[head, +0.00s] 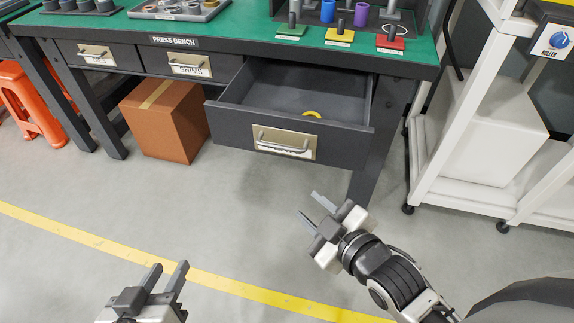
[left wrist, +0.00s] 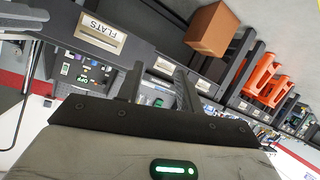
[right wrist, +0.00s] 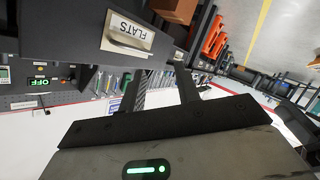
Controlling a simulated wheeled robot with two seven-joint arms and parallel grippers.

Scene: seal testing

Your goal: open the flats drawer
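The flats drawer (head: 222,124) is the right-hand drawer under the press bench and is pulled well out, its inside showing. Its front has a metal handle (head: 284,148) over a label plate; the plate reads FLATS in the left wrist view (left wrist: 98,34) and the right wrist view (right wrist: 130,30). A small yellow item (head: 312,113) lies inside at the back of the front panel. My right gripper (head: 312,208) is open and empty, in front of and below the drawer, apart from the handle. My left gripper (head: 168,268) is open and empty, low and further from the bench.
Two shut drawers, one (head: 95,54) at the left and one (head: 190,65) in the middle, sit beside it. A cardboard box (head: 165,120) stands under the bench. A white wheeled frame (head: 455,100) stands at the right. Floor (head: 200,220) before the drawer is clear.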

